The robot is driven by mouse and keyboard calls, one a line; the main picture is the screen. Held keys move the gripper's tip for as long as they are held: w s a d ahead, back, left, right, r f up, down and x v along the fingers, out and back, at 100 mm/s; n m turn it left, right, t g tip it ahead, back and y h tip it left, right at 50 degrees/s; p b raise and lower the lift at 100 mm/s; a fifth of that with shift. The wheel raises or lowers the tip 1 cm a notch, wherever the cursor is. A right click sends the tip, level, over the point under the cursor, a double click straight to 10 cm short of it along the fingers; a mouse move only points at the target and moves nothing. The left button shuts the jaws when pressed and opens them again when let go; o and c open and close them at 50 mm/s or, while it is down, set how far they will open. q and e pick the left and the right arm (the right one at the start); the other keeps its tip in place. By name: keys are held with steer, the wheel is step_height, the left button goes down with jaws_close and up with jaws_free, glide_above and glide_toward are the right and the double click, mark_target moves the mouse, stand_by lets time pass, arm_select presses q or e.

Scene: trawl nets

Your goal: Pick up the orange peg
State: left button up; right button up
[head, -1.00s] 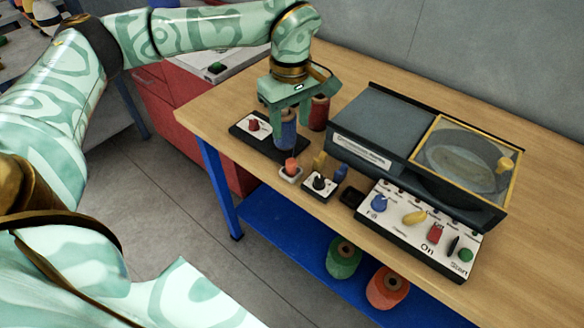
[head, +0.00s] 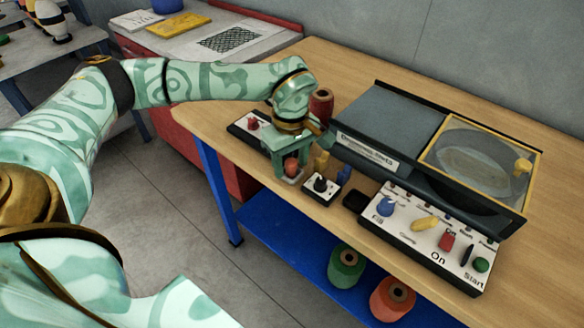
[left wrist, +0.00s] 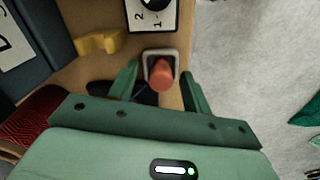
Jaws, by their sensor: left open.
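The orange peg (head: 291,166) stands in a small pale square holder near the front edge of the wooden table. It also shows in the left wrist view (left wrist: 161,75), upright in its holder (left wrist: 150,54). My left gripper (head: 281,172) is open, with its two green fingers on either side of the peg. In the left wrist view the fingers of the gripper (left wrist: 160,82) stand apart, with the peg between them and a gap on each side. I cannot tell whether either finger touches it. My right gripper is not in view.
A black-and-white dial box (head: 321,188) stands close to the right of the peg, with a yellow piece (head: 322,161) behind it. A red spool (head: 321,106) stands behind the gripper. A control panel (head: 430,235) and a dark machine (head: 390,125) fill the table's right side.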

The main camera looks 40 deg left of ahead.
mark_target(290, 162)
arm_select(q)
steer(key=c, duration=1)
steer(key=shift+c, duration=0.2)
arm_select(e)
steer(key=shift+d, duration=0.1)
arm_select(q)
steer(key=shift+r, duration=0.1)
